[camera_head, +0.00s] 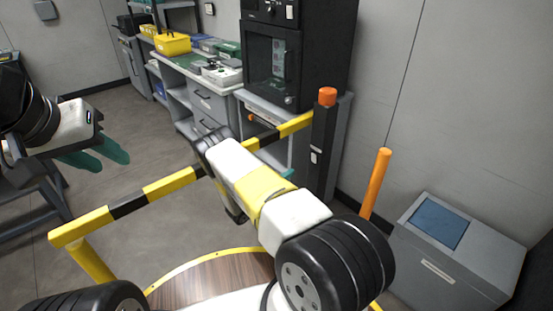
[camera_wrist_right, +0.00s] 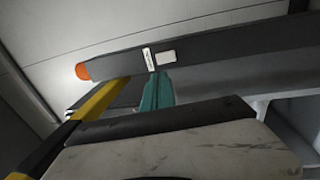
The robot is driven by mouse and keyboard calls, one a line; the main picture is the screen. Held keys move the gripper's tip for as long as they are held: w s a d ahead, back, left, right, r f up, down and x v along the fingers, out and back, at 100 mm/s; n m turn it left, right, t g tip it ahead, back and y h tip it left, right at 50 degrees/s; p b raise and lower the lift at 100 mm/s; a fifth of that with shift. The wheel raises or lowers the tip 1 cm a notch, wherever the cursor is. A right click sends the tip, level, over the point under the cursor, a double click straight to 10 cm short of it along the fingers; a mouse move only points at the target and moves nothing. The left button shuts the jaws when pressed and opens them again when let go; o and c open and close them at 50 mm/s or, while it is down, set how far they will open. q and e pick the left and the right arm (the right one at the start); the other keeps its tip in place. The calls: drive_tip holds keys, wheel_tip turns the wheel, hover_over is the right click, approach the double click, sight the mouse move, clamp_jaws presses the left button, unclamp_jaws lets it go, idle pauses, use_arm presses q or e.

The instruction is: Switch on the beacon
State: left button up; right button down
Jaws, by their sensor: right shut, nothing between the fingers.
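The beacon is a dark upright post (camera_head: 322,140) with an orange cap (camera_head: 327,97), standing right of centre. No clear glow shows on the cap. A small label and a pale switch plate sit on the post's face. In the right wrist view the post lies across the picture, with the orange cap (camera_wrist_right: 83,72) at left, the label (camera_wrist_right: 149,59) and the pale switch plate (camera_wrist_right: 166,57). My right gripper (camera_wrist_right: 158,76) is shut and empty, its teal tips close to the post just beside the plate; contact is unclear. My left gripper (camera_head: 108,158) is open and empty, far left.
A yellow-and-black barrier rail (camera_head: 140,196) crosses in front, with an orange post (camera_head: 375,183) at right. A dark cabinet (camera_head: 272,65) stands behind the beacon. A grey bin (camera_head: 450,260) is at right. A workbench (camera_head: 212,92) with a yellow crate (camera_head: 172,43) is at the back.

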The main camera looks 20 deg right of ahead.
sight(313, 155)
drive_tip(key=x, duration=1.1)
drive_tip(key=shift+d, duration=0.25)
drive_tip(key=shift+r, duration=0.1)
drive_tip(key=shift+w+d+r+y, duration=0.2)
drive_tip(key=shift+w+d+y, duration=0.05)
drive_tip(key=shift+d+y, duration=0.05)
